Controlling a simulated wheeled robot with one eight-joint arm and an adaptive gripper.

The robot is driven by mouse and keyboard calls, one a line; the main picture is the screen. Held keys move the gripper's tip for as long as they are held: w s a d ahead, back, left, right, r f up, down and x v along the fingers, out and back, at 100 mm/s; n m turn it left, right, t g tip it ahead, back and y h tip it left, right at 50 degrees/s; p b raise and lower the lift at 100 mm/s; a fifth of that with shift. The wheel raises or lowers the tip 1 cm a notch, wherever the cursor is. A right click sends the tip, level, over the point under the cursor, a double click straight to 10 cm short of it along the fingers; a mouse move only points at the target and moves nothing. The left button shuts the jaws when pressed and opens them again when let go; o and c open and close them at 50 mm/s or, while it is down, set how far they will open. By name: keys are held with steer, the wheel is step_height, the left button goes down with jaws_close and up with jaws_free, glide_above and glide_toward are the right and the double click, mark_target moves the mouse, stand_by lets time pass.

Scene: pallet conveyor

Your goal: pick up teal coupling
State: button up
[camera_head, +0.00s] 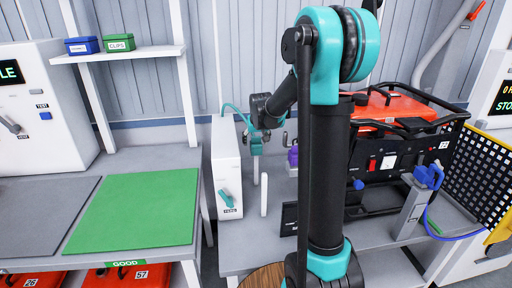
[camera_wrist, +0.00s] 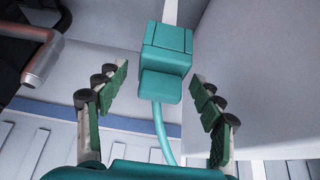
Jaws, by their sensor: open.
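The teal coupling (camera_wrist: 167,58) is a blocky piece with a teal hose at one end and a pale rod or post at the other. In the wrist view it lies between and slightly beyond the fingertips of my gripper (camera_wrist: 158,76). My gripper is open, with green-padded fingers apart on either side, and I see no clear contact. In the head view the coupling (camera_head: 256,146) is small, beside the white box, just below my gripper (camera_head: 262,132). The exact gap between them is too small to tell there.
A white box (camera_head: 227,165) with a teal lever stands close left of the coupling. A short white post (camera_head: 264,195) stands in front. A purple part (camera_head: 293,156) and a black-framed orange generator (camera_head: 390,150) are to the right. A blue plug (camera_head: 428,177) sits on a grey stand.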

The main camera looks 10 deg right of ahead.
steer(key=shift+x, duration=1.35)
steer(key=c, duration=1.4)
steer(key=shift+o, duration=0.2)
steer(key=shift+r, duration=0.1)
step_height(320, 180, up, 27)
steer(key=shift+r, duration=0.15)
